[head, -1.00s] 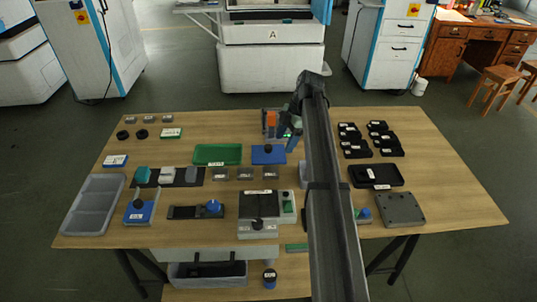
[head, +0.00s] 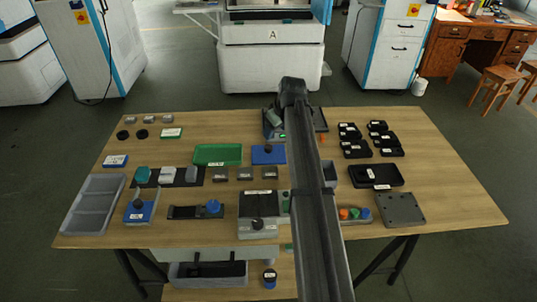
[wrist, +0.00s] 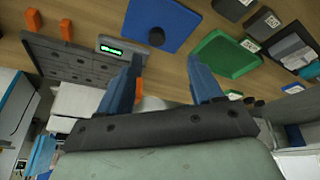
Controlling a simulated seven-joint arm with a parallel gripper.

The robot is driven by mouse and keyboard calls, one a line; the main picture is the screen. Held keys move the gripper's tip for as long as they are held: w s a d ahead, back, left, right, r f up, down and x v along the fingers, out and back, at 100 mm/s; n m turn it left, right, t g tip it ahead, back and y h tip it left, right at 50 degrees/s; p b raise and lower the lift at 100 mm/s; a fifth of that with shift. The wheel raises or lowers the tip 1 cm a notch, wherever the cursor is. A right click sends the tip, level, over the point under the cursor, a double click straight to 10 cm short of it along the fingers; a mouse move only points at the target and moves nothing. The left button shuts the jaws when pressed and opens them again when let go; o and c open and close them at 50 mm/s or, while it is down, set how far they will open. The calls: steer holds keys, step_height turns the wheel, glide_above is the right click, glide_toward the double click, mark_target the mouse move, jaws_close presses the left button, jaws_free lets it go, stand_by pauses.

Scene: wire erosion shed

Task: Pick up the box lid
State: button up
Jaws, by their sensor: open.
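The likely box lid (head: 268,155) is a flat blue plate with a dark round knob, lying near the middle of the table, left of my arm. In the wrist view the blue lid (wrist: 166,22) is at the top centre, knob visible, just beyond my fingertips. My gripper (wrist: 165,62) is open, its two blue fingers apart with nothing held between them. The lid is apart from the fingers. In the head view my arm mostly hides the gripper.
A green tray (head: 218,154) lies left of the lid. A small device with a lit green display (wrist: 122,48) and a grey plate with holes (wrist: 70,60) are close by. Small grey blocks (head: 244,174) sit in front of the lid. Black trays (head: 376,176) lie to the right.

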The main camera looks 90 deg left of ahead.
steer(key=m, duration=0.2)
glide_above(268, 147)
steer(key=w+d, duration=0.1)
steer(key=d, duration=0.1)
steer(key=f, duration=0.8)
steer(key=shift+d, duration=0.2)
steer(key=shift+a+x, duration=0.15)
steer(key=shift+x, duration=1.15)
steer(key=shift+a+x, duration=0.15)
steer(key=shift+x, duration=1.1)
steer(key=shift+w+r, duration=0.1)
steer(key=shift+w, duration=0.05)
steer(key=c, duration=1.2)
